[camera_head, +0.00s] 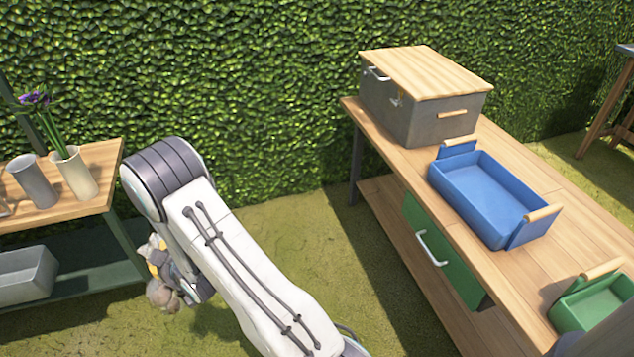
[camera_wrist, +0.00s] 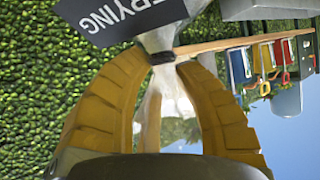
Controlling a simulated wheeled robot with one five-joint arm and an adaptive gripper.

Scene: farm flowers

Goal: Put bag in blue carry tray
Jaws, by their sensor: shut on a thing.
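The bag (camera_head: 163,294) looks brownish-grey in the head view and hangs low at the end of my arm. My gripper (camera_head: 160,262) is partly hidden there by the arm. In the wrist view, the yellow fingers of my gripper (camera_wrist: 163,58) close on the narrow, dark-banded neck of the bag (camera_wrist: 174,88), whose pale, see-through top shows between them. The blue carry tray (camera_head: 487,200), with wooden handles at its two ends, stands empty on the right-hand wooden table. My gripper and bag are far to the left of it, over the grass.
A grey box (camera_head: 420,110) with a wooden lid stands behind the blue tray. A green tray (camera_head: 598,305) stands in front. The left table (camera_head: 100,165) holds vases and purple flowers; a grey bin (camera_head: 27,275) sits below. Open grass separates the tables. A dark lettered sign shows in the wrist view.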

